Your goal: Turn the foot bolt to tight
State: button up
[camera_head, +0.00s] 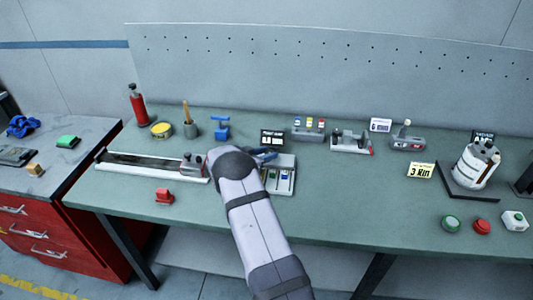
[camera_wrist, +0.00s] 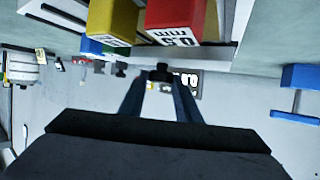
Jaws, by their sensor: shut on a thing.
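My gripper (camera_head: 265,155) reaches over the left part of the grey slotted tray (camera_head: 291,160), and my arm covers part of that tray. In the wrist view, the two fingers of my gripper (camera_wrist: 160,78) close together on a small dark knob-like piece (camera_wrist: 160,74). Most of this piece is hidden, and I cannot tell for sure that it is the foot bolt or how far it is turned. A yellow block (camera_wrist: 112,20) and a red block marked 0.5 mm (camera_wrist: 175,18) are close to the fingers in the wrist view.
A long white rail unit (camera_head: 150,165) lies left of my arm, with a red block (camera_head: 165,195) in front. A black sign (camera_head: 272,137) and a rack with coloured tags (camera_head: 308,128) stand behind. A blue clamp-like piece (camera_head: 221,127) stands back left.

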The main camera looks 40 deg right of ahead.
jog(key=shift+r, duration=0.1)
jog(key=o, duration=1.1)
jog(key=shift+c, duration=0.2)
jog(key=shift+a, duration=0.1)
jog(key=shift+b+v, duration=1.3)
jog(key=shift+v, duration=2.25)
